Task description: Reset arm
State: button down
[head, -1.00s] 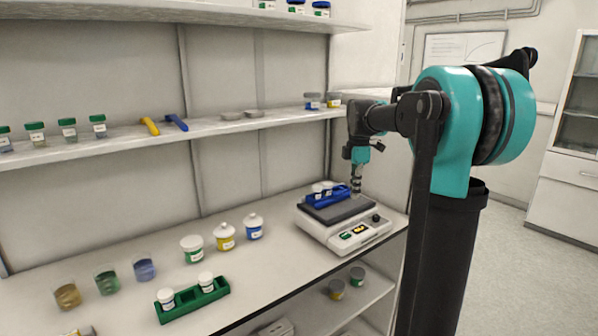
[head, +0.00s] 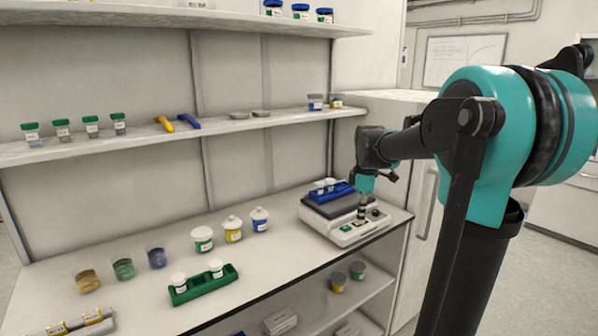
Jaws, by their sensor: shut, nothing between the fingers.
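My gripper (head: 362,208) hangs pointing down at the end of my teal and black arm. It is shut and empty. In the head view it appears in front of the right side of a white and dark-topped device (head: 338,232) with a small lit display, and hides part of it. I cannot tell how high above the device it is. A blue rack (head: 336,194) with small white-capped containers sits on the device's dark top, to the left of my gripper and apart from it.
A green rack (head: 204,288) with two white jars stands on the worktop (head: 130,255). Several lidded jars and open cups stand behind it. A shelf (head: 80,148) above holds green-capped jars and yellow and blue tools. A white cabinet (head: 415,160) is behind my arm.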

jog(key=s+f+m+t, duration=0.3)
jog(key=s+f+m, duration=1.1)
jog(key=s+f, duration=0.4)
jog(key=s, duration=0.3)
jog(key=shift+s+f+m, duration=0.15)
jog(key=shift+s+m, duration=0.15)
jog(key=shift+m, duration=0.1)
jog(key=c, duration=2.3)
grip_release()
